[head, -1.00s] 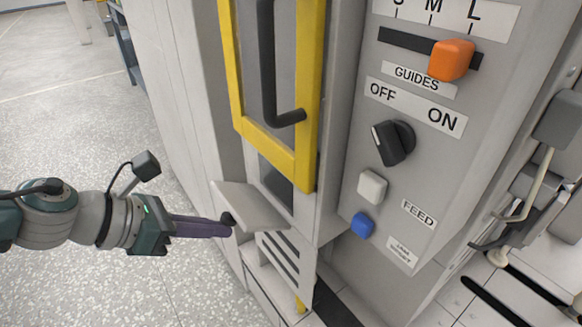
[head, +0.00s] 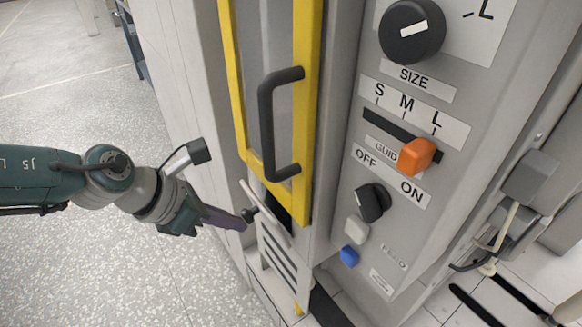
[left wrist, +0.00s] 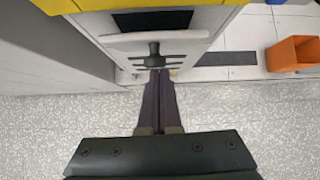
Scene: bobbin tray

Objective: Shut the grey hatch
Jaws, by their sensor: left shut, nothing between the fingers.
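The grey hatch (head: 273,222) is a small flap low on the machine, below the yellow-framed door. My right gripper is not in view.
The yellow-framed door (head: 306,110) with a black handle (head: 268,120) is just above the hatch. A vented panel (head: 277,257) is below. A control panel with knobs and an orange slider (head: 416,156) stands right. Open floor (head: 110,260) lies left.

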